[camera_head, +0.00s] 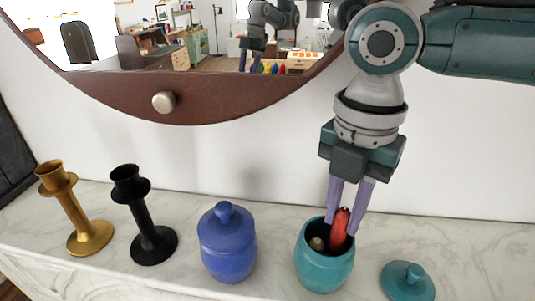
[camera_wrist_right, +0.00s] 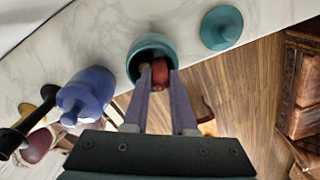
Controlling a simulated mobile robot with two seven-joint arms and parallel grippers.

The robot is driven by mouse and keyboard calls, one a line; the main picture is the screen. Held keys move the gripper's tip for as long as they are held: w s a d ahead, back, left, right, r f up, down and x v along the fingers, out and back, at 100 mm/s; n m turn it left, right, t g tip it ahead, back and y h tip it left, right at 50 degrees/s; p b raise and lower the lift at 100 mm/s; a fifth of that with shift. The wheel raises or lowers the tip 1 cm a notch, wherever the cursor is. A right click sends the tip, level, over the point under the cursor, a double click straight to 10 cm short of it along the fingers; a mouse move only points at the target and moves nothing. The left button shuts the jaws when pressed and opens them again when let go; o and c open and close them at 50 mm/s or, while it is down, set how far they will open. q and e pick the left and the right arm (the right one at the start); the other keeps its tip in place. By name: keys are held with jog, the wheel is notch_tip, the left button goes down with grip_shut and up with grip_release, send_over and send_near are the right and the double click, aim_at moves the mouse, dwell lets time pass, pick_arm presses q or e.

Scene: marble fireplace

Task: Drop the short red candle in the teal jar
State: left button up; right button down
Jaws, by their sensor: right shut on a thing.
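The short red candle (camera_head: 340,230) stands tilted in the mouth of the open teal jar (camera_head: 324,272), its lower part hidden by the jar's rim. My right gripper (camera_head: 344,216) points down over the jar and is shut on the candle, with the purple fingertips at the opening. A small tan item (camera_head: 316,243) shows inside the jar, left of the candle. In the right wrist view, the candle (camera_wrist_right: 160,76) is between the fingertips (camera_wrist_right: 157,80) within the jar's rim (camera_wrist_right: 151,43). My left gripper is not in view.
The teal lid (camera_head: 407,284) lies on the marble mantel right of the jar. A closed blue jar (camera_head: 228,247), a black candlestick (camera_head: 151,243) and a gold candlestick (camera_head: 90,237) stand to the left. A round mirror (camera_head: 225,100) hangs behind. The mantel's front edge is close.

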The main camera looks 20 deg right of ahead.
jog(key=shift+c, duration=0.8)
grip_release()
jog(key=shift+r, duration=0.15)
notch_tip(320, 180, up, 8)
jog(key=p, duration=0.8)
jog(key=shift+p, duration=0.3)
dwell(0.3)
